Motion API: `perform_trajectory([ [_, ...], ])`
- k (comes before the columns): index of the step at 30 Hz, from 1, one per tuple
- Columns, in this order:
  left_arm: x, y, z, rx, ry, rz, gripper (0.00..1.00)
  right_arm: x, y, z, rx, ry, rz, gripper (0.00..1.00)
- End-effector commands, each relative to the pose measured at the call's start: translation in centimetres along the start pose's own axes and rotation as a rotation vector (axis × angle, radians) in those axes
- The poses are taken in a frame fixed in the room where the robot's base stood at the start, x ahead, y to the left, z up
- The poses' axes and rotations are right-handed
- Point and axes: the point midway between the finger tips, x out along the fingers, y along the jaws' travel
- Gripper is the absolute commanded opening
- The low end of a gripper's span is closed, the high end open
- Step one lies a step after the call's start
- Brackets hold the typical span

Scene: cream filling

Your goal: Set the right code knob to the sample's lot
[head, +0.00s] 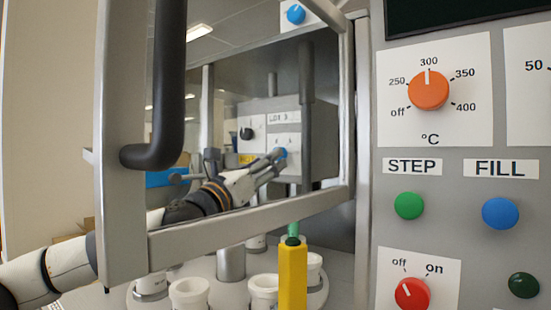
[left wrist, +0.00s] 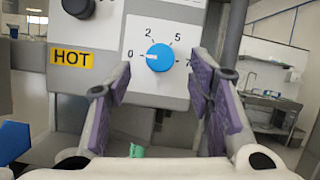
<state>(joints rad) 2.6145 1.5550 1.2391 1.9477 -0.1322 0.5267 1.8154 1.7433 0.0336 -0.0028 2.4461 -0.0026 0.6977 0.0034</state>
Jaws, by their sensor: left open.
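The blue code knob (left wrist: 159,57) sits on a white plate marked 0, 2, 5 and a partly hidden 7. Its white pointer mark points left, toward 0. My left gripper (left wrist: 161,67) is open, with one purple-padded finger on each side of the knob; I cannot tell whether they touch it. In the head view the left gripper (head: 275,162) reaches to the blue knob (head: 282,153) on the grey box behind the door frame. A small label (head: 284,117) above it seems to read LOT 3, but is blurred. My right gripper is out of view.
A black knob (left wrist: 78,8) sits up left of the blue one, above a yellow HOT label (left wrist: 72,58). The metal door frame (head: 250,225) crosses in front of my left arm. A yellow post (head: 292,278) and white cups (head: 190,291) stand below.

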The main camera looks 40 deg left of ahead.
Motion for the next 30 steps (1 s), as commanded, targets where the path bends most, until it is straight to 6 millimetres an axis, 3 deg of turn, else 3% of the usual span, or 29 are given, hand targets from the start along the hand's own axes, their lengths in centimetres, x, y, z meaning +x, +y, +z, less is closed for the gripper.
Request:
perform_trajectory([
  [3,2.3,0.0,0.1,0.002,0.000,0.000,0.48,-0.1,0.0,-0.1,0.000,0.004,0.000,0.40],
  [6,3.4,0.0,0.1,0.000,0.000,0.000,0.48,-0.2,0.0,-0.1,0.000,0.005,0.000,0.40],
  [15,3.8,0.0,0.0,0.000,0.000,0.000,0.48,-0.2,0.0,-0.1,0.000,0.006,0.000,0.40],
  [22,3.8,0.0,0.0,0.000,0.000,0.000,0.00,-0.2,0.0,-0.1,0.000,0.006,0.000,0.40],
  [30,3.8,0.0,0.0,0.017,0.001,-0.006,0.00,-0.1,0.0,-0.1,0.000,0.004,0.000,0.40],
])
